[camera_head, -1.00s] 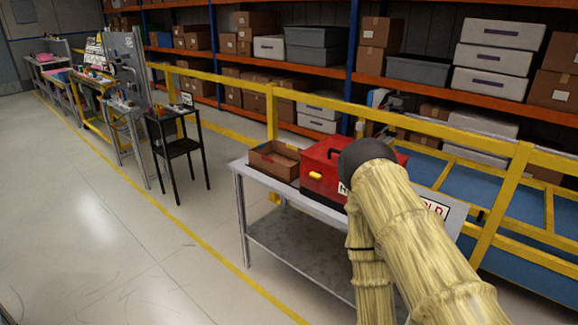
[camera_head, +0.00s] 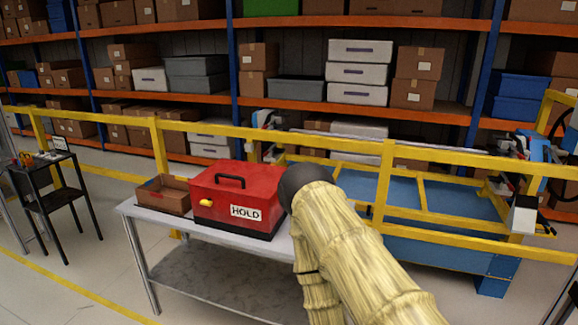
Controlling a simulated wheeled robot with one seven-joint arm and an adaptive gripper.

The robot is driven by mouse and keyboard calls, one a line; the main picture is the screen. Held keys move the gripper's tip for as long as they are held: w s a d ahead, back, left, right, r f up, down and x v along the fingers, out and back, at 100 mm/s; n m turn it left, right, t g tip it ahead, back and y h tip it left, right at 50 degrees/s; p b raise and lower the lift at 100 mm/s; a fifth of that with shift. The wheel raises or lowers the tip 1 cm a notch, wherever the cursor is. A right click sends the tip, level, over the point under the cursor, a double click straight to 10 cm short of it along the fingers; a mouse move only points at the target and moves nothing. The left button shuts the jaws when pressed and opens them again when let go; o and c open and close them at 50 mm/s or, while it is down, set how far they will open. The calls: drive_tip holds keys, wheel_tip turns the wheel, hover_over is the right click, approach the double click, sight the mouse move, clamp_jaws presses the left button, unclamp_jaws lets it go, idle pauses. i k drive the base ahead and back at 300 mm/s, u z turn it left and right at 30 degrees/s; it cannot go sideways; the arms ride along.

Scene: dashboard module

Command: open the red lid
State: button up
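A red box with a red lid (camera_head: 245,179) sits on a metal table, with a dark handle on top, a yellow latch (camera_head: 206,203) and a white "HOLD" label on its front. The lid looks shut. My arm, in a tan ribbed cover, rises from the lower right, and its dark rounded end overlaps the right edge of the red box in the picture. My gripper's fingers do not show, and I cannot tell whether the arm touches the box.
An open cardboard box (camera_head: 163,196) stands left of the red box on the grey table (camera_head: 137,212). A yellow railing (camera_head: 386,188) runs behind the table. A black stand (camera_head: 52,196) is at far left, with open floor between it and the table.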

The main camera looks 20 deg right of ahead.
sight(258, 181)
drive_tip(key=z, duration=0.6)
drive_tip(key=i, duration=1.25)
drive_tip(key=u, duration=0.35)
